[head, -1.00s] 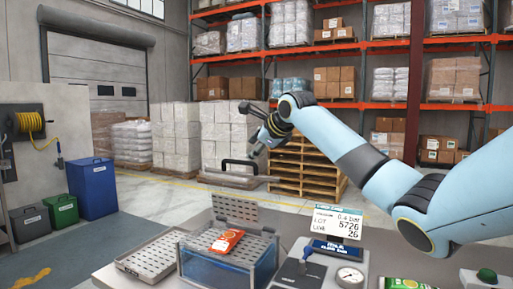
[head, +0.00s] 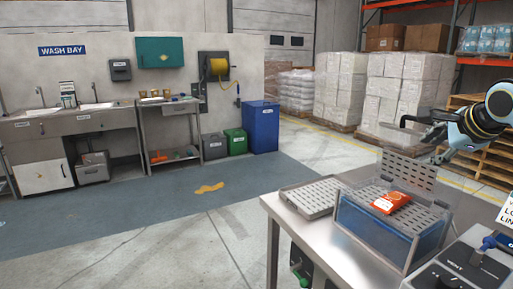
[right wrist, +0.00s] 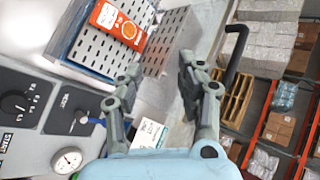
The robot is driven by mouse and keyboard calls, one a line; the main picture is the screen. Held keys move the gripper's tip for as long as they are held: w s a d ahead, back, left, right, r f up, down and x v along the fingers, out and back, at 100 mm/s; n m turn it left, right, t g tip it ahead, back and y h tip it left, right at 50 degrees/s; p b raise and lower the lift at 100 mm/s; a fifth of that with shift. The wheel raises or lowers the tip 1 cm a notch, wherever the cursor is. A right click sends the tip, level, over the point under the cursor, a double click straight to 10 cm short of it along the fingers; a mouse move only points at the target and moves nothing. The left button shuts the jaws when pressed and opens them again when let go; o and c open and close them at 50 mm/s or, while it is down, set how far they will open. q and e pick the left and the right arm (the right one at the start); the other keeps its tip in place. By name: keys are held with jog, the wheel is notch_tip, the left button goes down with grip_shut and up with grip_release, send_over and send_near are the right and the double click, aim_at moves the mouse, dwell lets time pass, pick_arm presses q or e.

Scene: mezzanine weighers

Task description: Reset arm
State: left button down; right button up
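My right gripper (head: 432,140) is at the right of the head view, raised behind the clear-walled tank (head: 377,239). In the right wrist view my right gripper (right wrist: 158,80) has its two fingers spread apart with nothing between them. An orange packet (head: 391,202) lies on the tank's perforated rack; it also shows in the right wrist view (right wrist: 121,27). A black bar handle (right wrist: 237,52) stands beside the gripper's fingers, apart from them. My left gripper is out of view.
A perforated tray (head: 313,197) sits left of the tank on the steel table (head: 283,216). A control box with a dial (head: 457,276) stands at front right. Blue (head: 262,127) and green (head: 235,142) bins stand by the wall.

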jog(key=s+a+f+n+g, duration=0.2)
jog(key=s+a+f+n, duration=0.55)
jog(key=s+f, duration=0.2)
jog(key=s+a+f+n+g, duration=0.1)
jog(key=s+a+f+n, duration=0.3)
jog(key=s, duration=0.6)
jog(key=s+a+f+n+g, duration=0.1)
jog(key=s+a+n+g, duration=0.15)
jog(key=s+n, duration=0.5)
jog(key=s+a+f+n+g, duration=0.1)
jog(key=s+a+f+n, duration=0.25)
jog(key=s, duration=0.75)
notch_tip(320, 180, down, 32)
jog(key=d+b, duration=0.2)
jog(key=b, duration=0.6)
jog(key=s+f+g+b, duration=0.1)
jog(key=s+f+b, duration=0.3)
jog(key=s+f, duration=0.6)
jog(key=s+d+f+g+b, duration=0.1)
jog(key=s+f+b, duration=0.2)
jog(key=s+f, duration=0.7)
notch_tip(320, 180, down, 5)
jog(key=shift+d+f+y+b, duration=0.2)
jog(key=shift+y+b, duration=0.15)
jog(key=shift+y, duration=0.05)
